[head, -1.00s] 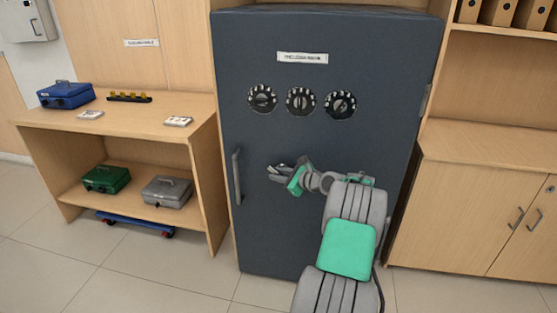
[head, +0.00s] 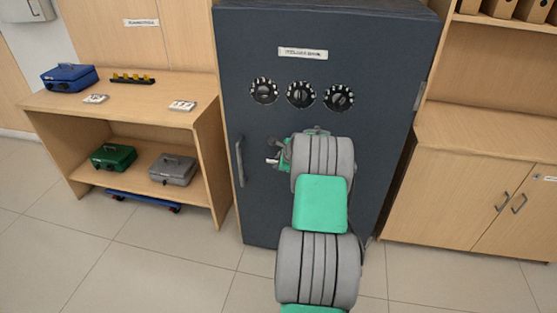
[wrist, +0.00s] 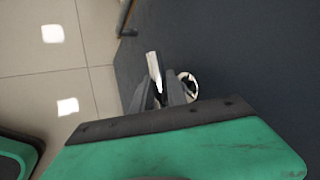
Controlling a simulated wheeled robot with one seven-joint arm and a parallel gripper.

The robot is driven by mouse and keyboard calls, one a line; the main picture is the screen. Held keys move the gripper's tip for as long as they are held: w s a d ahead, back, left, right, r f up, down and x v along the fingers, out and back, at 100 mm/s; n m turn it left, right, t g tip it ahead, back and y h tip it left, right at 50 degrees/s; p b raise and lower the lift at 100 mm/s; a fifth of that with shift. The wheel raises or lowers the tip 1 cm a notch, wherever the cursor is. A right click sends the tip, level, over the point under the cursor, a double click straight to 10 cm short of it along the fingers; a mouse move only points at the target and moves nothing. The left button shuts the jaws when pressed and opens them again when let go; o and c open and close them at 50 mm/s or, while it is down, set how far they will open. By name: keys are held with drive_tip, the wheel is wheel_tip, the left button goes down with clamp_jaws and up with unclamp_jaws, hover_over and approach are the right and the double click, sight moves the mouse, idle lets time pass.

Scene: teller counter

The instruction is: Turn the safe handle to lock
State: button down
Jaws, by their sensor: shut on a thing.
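The dark grey safe (head: 265,190) stands closed in the head view, with three black dials and a white label on its door. A vertical pull bar (head: 240,162) is at the door's left side; it also shows at the top of the wrist view (wrist: 126,18). My gripper (head: 272,158) is at the door below the dials, right of the pull bar. In the wrist view, my gripper (wrist: 162,96) is shut on the pale metal lever of the safe handle (wrist: 154,68). A round hub (wrist: 188,86) shows beside the fingers. My arm hides much of the handle in the head view.
A wooden shelf unit (head: 125,110) at left holds a blue cash box (head: 69,77), a green box (head: 113,157) and a grey box (head: 173,169). A wooden cabinet (head: 470,190) stands at right. Tiled floor (head: 130,255) is clear at front left.

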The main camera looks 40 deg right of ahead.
idle(0.4)
drive_tip(key=c, duration=1.3)
unclamp_jaws()
drive_tip(key=shift+r, duration=0.1)
drive_tip(key=v, duration=0.7)
drive_tip(key=shift+s+r, duration=0.2)
